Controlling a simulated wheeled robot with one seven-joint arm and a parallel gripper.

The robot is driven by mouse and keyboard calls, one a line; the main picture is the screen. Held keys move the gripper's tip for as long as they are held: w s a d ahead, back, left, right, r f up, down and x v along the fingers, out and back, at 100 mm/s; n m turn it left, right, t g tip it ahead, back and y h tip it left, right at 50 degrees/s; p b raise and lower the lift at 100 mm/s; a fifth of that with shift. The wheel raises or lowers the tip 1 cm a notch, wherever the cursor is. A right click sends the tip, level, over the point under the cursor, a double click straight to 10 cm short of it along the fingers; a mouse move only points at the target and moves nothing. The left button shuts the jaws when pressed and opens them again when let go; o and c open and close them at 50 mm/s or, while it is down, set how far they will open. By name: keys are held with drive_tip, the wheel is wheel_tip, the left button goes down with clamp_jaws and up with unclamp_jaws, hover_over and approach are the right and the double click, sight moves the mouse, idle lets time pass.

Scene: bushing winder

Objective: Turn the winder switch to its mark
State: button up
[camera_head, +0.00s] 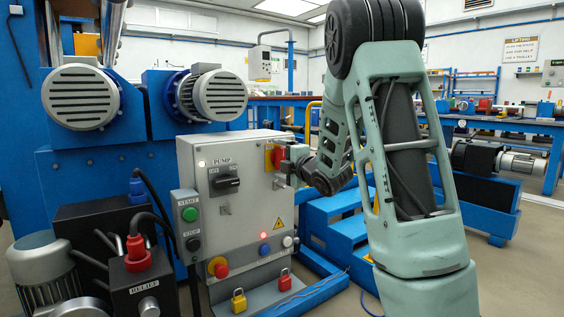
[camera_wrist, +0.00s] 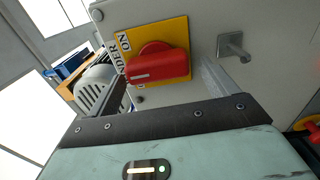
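The winder switch is a red handle (camera_wrist: 158,67) on a yellow plate (camera_wrist: 183,30) in the wrist view. The plate carries black lettering, partly covered, with "ON" readable. The handle's long side lies roughly across the gap between my fingers. In the head view the red handle (camera_head: 279,155) is on the upper right of the grey control box (camera_head: 235,225), partly hidden by my gripper (camera_head: 290,168). In the wrist view my gripper (camera_wrist: 165,82) is open, one finger towards each end of the handle. I cannot tell whether either finger touches it.
A metal peg (camera_wrist: 234,46) sticks out of the panel right of the plate. A black pump switch (camera_head: 225,182) is left of the red one. Lower down are a blue button (camera_head: 265,250) and a red emergency knob (camera_head: 221,271). Blue steps (camera_head: 335,225) stand right of the box.

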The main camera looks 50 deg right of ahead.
drive_tip(key=shift+s, duration=0.1)
drive_tip(key=b+v, duration=0.5)
drive_tip(key=v, duration=1.2)
drive_tip(key=shift+a+b, duration=0.15)
drive_tip(key=shift+b, duration=0.25)
